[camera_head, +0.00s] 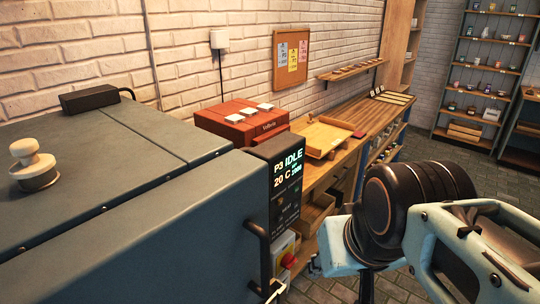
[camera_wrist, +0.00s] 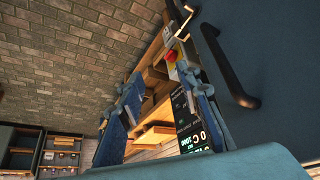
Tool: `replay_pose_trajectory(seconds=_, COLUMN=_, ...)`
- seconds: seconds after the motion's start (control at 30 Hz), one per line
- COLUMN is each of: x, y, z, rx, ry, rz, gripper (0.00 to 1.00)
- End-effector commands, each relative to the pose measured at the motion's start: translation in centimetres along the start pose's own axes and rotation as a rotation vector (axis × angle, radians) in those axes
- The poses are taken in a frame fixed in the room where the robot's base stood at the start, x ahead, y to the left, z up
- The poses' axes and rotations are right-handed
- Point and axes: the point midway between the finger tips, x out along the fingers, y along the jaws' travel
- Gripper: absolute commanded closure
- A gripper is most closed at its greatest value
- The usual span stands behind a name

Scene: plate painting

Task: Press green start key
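The kiln's control panel (camera_head: 286,180) is on the front right corner of the grey kiln (camera_head: 190,250). Its lit display reads P3 IDLE and 20 C. The dark keypad (camera_head: 286,212) lies below the display; I cannot make out a green start key on it. In the wrist view the display (camera_wrist: 195,137) appears rotated, partly behind the right finger. My gripper (camera_wrist: 157,78) has its two blue fingers wide apart, with nothing between them. In the head view my arm is at the right, apart from the panel, and the fingers cannot be made out.
A door handle (camera_head: 262,262) sticks out beside the panel; it looms close in the wrist view (camera_wrist: 228,65). A red button (camera_head: 288,261) on a yellow box sits below the panel. A wooden workbench (camera_head: 365,118) runs behind. Floor is open at the right.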

Motion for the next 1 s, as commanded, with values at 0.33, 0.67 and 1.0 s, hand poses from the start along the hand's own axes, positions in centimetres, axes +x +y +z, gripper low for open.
replay_pose_trajectory(seconds=0.33, x=-0.01, y=0.0, z=0.01, rx=0.0, ry=0.0, rz=0.0, gripper=0.69)
replay_pose_trajectory(seconds=0.67, x=-0.01, y=0.0, z=0.01, rx=0.0, ry=0.0, rz=0.0, gripper=1.0)
replay_pose_trajectory(seconds=1.0, x=-0.01, y=0.0, z=0.01, rx=0.0, ry=0.0, rz=0.0, gripper=1.0)
